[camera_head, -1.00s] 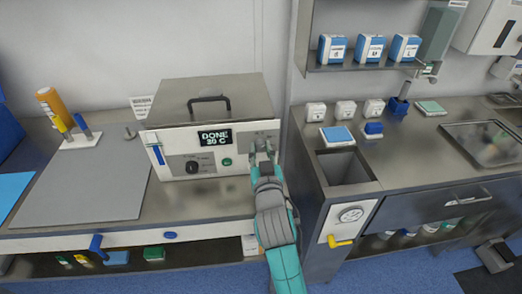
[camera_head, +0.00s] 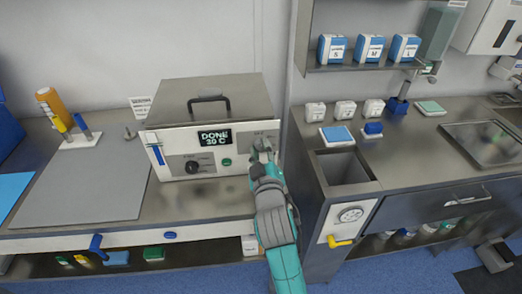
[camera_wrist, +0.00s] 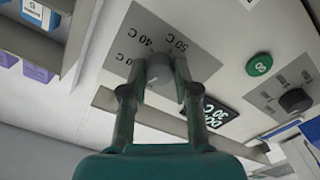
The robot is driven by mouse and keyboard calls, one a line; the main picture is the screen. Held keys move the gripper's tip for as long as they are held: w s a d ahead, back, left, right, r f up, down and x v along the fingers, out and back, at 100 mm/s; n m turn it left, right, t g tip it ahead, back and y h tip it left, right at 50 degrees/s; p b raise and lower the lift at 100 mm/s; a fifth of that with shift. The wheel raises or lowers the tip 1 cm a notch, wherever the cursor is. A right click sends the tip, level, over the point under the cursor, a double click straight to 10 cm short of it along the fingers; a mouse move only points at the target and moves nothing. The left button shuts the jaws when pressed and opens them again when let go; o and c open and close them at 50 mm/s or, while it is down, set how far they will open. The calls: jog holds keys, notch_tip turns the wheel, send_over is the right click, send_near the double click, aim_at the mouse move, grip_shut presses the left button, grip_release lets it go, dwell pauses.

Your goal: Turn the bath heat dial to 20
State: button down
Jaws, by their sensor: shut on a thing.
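The bath heat dial (camera_wrist: 159,74) is a grey round knob on a grey plate at the right of the bath's front. In the wrist view my gripper (camera_wrist: 161,68) has one finger on each side of the knob and is shut on it. Marks for 50 C and 40 C show beside it; the lower marks are partly hidden by a finger. In the head view my gripper (camera_head: 263,148) covers most of the dial. The steel bath (camera_head: 208,100) has a lid with a black handle. Its display (camera_head: 214,138) reads DONE and what looks like 30 C.
A green button (camera_head: 227,162) and a black knob (camera_head: 192,167) are left of the dial on the front panel. A blue-handled thermometer-like strip (camera_head: 158,155) is at the panel's left edge. A grey mat (camera_head: 85,185) lies left of the bath. A sink counter stands right.

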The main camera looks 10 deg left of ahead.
jog(key=n, duration=0.4)
jog(key=shift+n, duration=0.3)
dwell(0.3)
jog(key=c, duration=0.9)
grip_release()
jog(key=shift+o, duration=0.2)
jog(key=v, duration=1.2)
